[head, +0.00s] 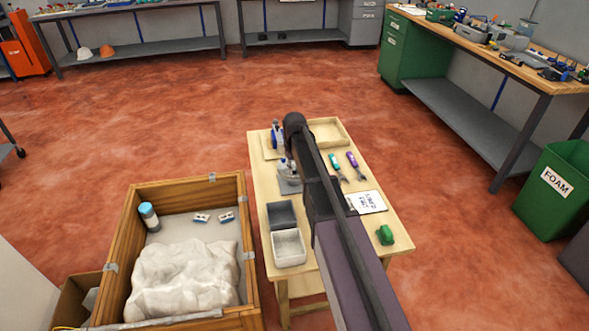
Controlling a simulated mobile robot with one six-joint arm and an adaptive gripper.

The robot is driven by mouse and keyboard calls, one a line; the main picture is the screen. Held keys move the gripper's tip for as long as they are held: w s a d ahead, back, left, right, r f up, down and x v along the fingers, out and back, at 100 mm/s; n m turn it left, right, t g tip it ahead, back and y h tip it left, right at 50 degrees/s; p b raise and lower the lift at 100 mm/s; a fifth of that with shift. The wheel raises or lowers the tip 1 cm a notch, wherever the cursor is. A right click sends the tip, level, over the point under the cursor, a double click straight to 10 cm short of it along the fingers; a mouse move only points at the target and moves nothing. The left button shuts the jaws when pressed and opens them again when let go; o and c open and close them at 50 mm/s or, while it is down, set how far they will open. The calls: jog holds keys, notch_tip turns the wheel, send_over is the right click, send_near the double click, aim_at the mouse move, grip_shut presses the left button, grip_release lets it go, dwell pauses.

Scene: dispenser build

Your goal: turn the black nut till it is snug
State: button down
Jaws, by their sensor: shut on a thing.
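The black nut is not visible in the head view; it cannot be picked out at this size. A small grey fixture (289,184) stands on the wooden table at its left side, partly behind my arm. A blue and white item (278,136) stands behind it on a light wooden board. My own dark arm reaches across the table from the lower right and ends above this area. My gripper is hidden behind the arm, so its fingers and anything between them do not show.
The table (393,225) holds a grey bin (281,214), a white bin (289,248), a wooden tray (328,131), two screwdriver-like tools (357,165), a labelled card (368,202) and a green object (385,235). A wooden crate (126,236) with a white bag stands left.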

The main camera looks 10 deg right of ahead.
jog(key=shift+m, duration=1.4)
jog(key=c, duration=0.6)
grip_release()
jog(key=shift+w, duration=0.1)
